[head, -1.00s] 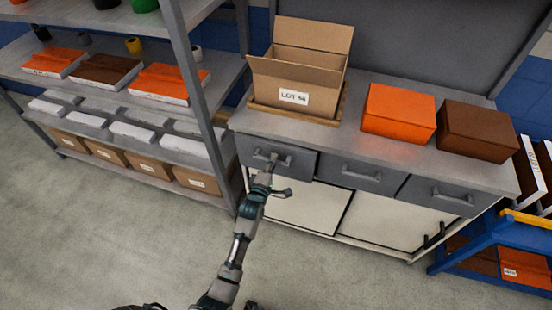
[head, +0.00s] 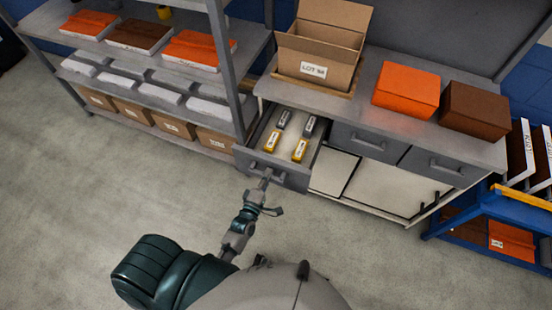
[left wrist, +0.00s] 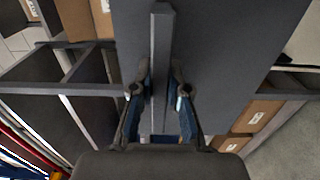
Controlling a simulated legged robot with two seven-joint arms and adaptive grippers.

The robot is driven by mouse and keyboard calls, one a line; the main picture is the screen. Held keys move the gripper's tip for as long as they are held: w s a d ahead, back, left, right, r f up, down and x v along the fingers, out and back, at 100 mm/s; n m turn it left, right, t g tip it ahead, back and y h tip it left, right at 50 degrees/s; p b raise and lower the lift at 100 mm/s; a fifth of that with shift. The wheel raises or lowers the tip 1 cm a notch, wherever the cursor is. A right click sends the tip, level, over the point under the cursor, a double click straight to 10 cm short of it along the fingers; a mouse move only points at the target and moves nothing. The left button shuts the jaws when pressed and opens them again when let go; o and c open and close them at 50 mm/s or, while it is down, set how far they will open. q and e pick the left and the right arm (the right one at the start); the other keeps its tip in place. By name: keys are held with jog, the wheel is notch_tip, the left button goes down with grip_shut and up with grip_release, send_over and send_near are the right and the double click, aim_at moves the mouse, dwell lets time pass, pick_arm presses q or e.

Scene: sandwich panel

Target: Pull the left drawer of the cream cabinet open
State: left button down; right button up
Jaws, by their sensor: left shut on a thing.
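The cream cabinet (head: 388,191) stands against the wall with a row of grey drawers under its grey top. Its left drawer (head: 272,174) is pulled well out, and several small yellow and dark labelled items lie inside. My left gripper (head: 266,181) is at the front of this drawer, shut on its bar handle (head: 256,166). In the left wrist view the two fingers (left wrist: 159,90) sit on either side of the grey handle bar (left wrist: 161,50), against the drawer front (left wrist: 215,50). My right gripper is not in view.
An open carton (head: 317,50), an orange box (head: 405,90) and a brown box (head: 475,110) stand on the cabinet top. A shelf rack (head: 221,60) stands close on the left, and a blue cart (head: 490,205) on the right. The floor in front is clear.

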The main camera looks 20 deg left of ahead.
pick_arm(q)
jog(key=shift+s+a+p, duration=0.2)
jog(key=shift+s, duration=0.7)
jog(key=shift+s+a+p, duration=0.15)
jog(key=shift+s+p, duration=0.05)
jog(key=shift+s, duration=0.65)
jog(key=shift+s+a+p, duration=0.2)
jog(key=shift+s, duration=0.7)
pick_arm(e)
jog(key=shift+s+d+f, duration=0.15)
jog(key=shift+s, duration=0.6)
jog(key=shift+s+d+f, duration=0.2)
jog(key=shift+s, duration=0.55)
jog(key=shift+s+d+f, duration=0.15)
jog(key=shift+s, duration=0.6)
pick_arm(q)
jog(key=c, duration=1.1)
grip_release()
jog(key=shift+a, duration=0.15)
jog(key=shift+s+a+f, duration=0.1)
jog(key=shift+s+a, duration=0.05)
jog(key=shift+s, duration=2.85)
jog(key=shift+s+a+f, duration=0.1)
jog(key=shift+s, duration=2.85)
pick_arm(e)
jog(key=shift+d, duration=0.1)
